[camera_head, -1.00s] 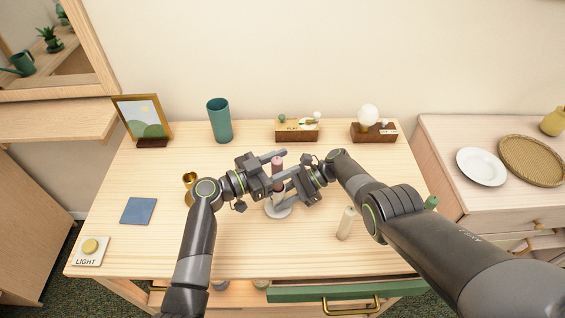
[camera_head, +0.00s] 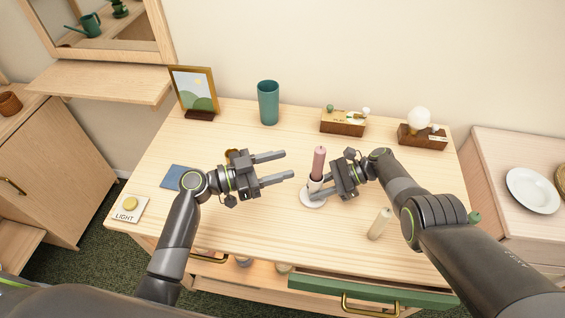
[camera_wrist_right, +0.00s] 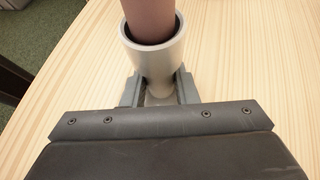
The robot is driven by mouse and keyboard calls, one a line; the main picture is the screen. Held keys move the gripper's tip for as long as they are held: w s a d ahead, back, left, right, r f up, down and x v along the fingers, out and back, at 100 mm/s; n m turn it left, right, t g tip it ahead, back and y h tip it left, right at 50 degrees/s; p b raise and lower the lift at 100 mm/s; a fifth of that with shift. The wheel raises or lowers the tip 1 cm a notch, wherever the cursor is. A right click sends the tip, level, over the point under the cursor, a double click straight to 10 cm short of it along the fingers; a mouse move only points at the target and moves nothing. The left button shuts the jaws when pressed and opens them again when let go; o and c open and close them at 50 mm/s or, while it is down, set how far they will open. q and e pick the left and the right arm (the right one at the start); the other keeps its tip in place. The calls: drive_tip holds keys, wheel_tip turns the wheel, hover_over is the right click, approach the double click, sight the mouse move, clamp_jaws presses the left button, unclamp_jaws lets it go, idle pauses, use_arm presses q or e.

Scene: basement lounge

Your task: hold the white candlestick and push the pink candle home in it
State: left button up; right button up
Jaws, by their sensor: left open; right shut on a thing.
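The white candlestick (camera_head: 309,203) stands upright on the table with its round base down. The pink candle (camera_head: 319,163) stands upright in its cup. In the right wrist view, the candle (camera_wrist_right: 149,18) enters the cup (camera_wrist_right: 153,60) with a dark gap showing around it; its lower end is hidden inside. My right gripper (camera_head: 317,193) is shut on the candlestick's stem below the cup, from the right. My left gripper (camera_head: 289,165) is open and empty, to the left of the candle and apart from it.
A cream candle (camera_head: 379,224) stands at the front right. A blue square (camera_head: 177,177) and a light switch box (camera_head: 130,208) lie at left. A teal cup (camera_head: 268,103), a picture frame (camera_head: 194,92) and wooden boxes (camera_head: 343,122) line the back. A green-fronted drawer (camera_head: 375,297) is open below.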

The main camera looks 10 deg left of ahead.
drive_tip(key=o, duration=0.8)
drive_tip(key=shift+o, duration=0.2)
